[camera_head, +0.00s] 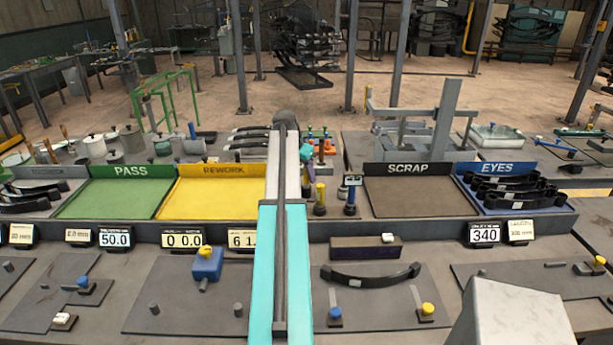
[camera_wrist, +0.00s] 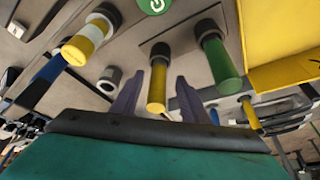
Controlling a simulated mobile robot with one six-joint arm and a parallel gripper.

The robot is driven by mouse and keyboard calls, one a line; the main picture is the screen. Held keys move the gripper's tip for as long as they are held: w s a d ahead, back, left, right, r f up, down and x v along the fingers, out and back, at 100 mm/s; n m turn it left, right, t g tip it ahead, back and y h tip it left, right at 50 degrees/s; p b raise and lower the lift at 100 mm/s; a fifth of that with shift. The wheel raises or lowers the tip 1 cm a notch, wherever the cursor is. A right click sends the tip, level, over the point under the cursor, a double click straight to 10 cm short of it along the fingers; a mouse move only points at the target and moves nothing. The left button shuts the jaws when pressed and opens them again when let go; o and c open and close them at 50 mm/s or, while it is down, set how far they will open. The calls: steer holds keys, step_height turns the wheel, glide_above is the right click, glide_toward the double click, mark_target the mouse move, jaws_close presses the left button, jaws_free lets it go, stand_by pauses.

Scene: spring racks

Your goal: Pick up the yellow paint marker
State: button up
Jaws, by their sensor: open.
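In the wrist view the yellow paint marker (camera_wrist: 157,88) stands with its yellow end toward the camera and its far end in a dark collar. My gripper (camera_wrist: 156,92) is open, with one purple-grey finger on each side of it. Gaps show between marker and fingers; I cannot tell how deep it sits between them. In the head view the gripper (camera_head: 308,172) is a small teal and purple shape right of my arm. A yellow cylinder (camera_head: 320,192) stands beside it there; I cannot tell whether it is the same marker.
A green cylinder (camera_wrist: 221,62) stands right of the marker in the wrist view. A yellow-and-white one (camera_wrist: 87,40) stands left. In the head view a blue cylinder (camera_head: 350,198) stands close by. The yellow REWORK tray (camera_head: 215,200) and brown SCRAP tray (camera_head: 420,198) flank this spot.

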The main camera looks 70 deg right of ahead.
steer(key=shift+s+d+f, duration=0.1)
steer(key=shift+d+f, duration=0.15)
steer(key=shift+f, duration=0.45)
jaws_close()
